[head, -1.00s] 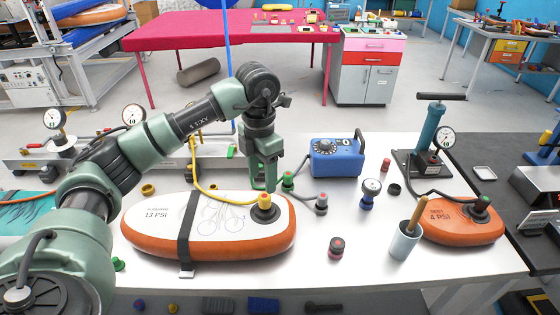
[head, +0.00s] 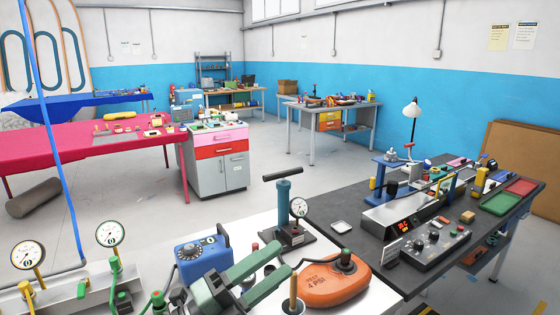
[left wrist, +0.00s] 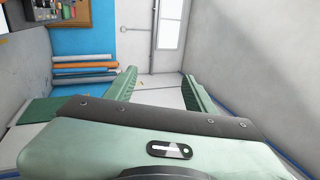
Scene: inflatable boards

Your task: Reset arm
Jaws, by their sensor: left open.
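My left gripper (head: 272,261) is at the bottom middle of the head view, in front of the white table (head: 252,226). Its two green fingers are apart, with nothing between them. In the left wrist view the open gripper (left wrist: 160,77) also shows empty, facing a wall and floor. Part of the left arm is cut off by the bottom edge of the head view. My right gripper is not in view.
An orange board (head: 335,283), a pump (head: 284,212) with a gauge and a blue box (head: 202,258) stand close around the gripper. A dark bench (head: 345,215) with instruments is at the right. Grey floor (head: 270,165) lies open beyond.

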